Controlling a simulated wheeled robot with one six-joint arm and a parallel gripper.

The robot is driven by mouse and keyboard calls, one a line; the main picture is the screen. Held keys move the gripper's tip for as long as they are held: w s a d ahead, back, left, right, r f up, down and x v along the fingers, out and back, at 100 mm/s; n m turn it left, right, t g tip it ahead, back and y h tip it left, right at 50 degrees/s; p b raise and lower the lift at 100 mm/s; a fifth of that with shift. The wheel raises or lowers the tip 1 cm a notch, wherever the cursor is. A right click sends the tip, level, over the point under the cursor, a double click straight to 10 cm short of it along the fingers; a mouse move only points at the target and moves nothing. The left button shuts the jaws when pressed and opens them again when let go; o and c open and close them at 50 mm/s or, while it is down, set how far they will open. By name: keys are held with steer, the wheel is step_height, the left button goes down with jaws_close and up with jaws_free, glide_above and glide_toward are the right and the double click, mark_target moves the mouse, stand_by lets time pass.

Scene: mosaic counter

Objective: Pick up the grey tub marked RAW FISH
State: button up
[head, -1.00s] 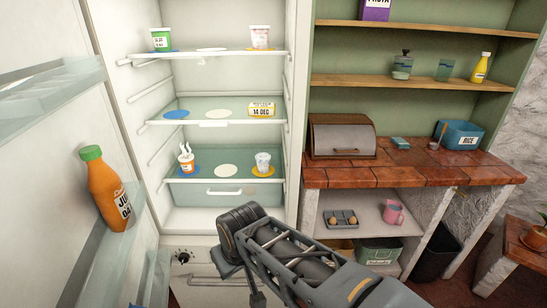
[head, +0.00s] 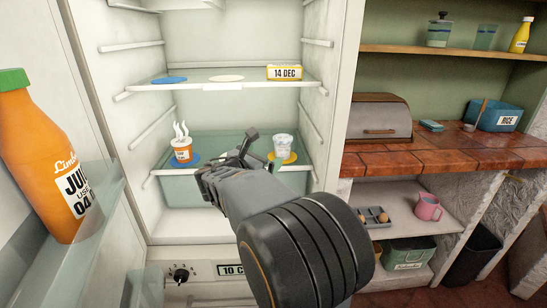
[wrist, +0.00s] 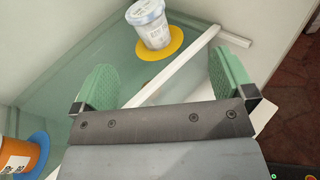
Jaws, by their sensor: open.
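A pale grey tub (head: 284,146) stands upright on a yellow disc at the right of the fridge's lowest glass shelf. Its lettering is too small to read. In the wrist view the tub (wrist: 148,18) is at the top, beyond my open fingers and slightly left of midway between them. My gripper (head: 247,146) is at the front of that shelf, left of the tub in the head view. In the wrist view my gripper (wrist: 165,82) has its green-padded fingers wide apart with nothing between them.
An orange steaming cup (head: 183,149) stands on a blue disc at the shelf's left. A white disc is partly hidden by my gripper. The middle shelf (head: 205,81) above holds a yellow pack (head: 285,73) dated 14 DEC. A juice bottle (head: 45,160) stands in the open door.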

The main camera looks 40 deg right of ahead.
steer(key=w+d+n+h, duration=0.1)
steer(key=w+d+n, duration=0.1)
steer(key=b, duration=0.1)
glide_toward(283, 136)
steer(key=d, duration=0.3)
steer(key=shift+w+d+t, duration=0.1)
steer(key=shift+d+t, duration=0.15)
steer(key=shift+t, duration=0.05)
steer(key=shift+x, duration=3.2)
steer(key=shift+f, duration=0.15)
steer(key=shift+c, duration=0.2)
steer(key=c, duration=1)
